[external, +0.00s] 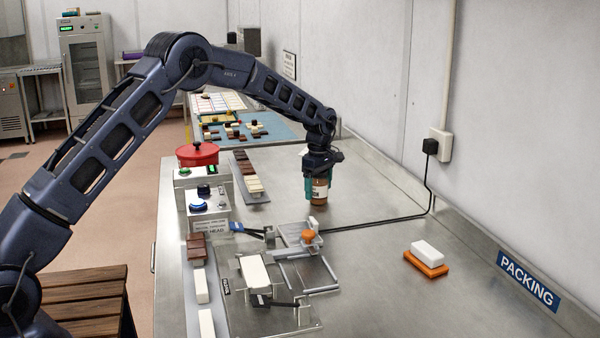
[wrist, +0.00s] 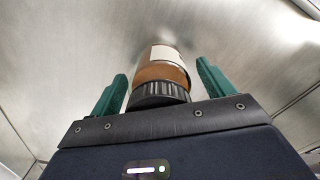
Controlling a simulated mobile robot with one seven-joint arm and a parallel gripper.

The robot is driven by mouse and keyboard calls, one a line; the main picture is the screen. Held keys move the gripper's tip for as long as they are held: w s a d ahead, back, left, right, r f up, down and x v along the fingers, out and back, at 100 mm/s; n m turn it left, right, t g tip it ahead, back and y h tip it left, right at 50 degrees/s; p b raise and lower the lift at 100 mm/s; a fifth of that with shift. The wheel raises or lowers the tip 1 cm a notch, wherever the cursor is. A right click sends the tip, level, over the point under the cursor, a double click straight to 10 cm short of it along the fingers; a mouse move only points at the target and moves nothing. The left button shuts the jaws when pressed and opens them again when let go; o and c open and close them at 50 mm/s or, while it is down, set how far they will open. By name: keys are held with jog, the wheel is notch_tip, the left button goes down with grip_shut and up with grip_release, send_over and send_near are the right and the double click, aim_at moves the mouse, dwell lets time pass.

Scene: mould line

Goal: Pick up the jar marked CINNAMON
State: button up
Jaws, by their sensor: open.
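A brown jar with a white label (external: 320,190) stands upright on the steel bench; the label's lettering is too small to read. My gripper (external: 318,186) is above it, pointing down, with its fingers around the jar's upper part. In the wrist view the jar (wrist: 163,72), with its dark ribbed lid, is between the two green fingers of my gripper (wrist: 160,85). Gaps show between the jar and both fingers, so the gripper is open. The lid's top is hidden by the gripper body.
A tray of chocolate bars (external: 250,180) lies left of the jar. A red-topped device (external: 198,154) and a button box (external: 208,205) stand farther left. A mould fixture (external: 300,236) is in front. An orange-and-white block (external: 427,256) lies right, with a black cable (external: 390,222) on the bench between.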

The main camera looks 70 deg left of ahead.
jog(key=c, duration=1.2)
jog(key=shift+r, duration=0.1)
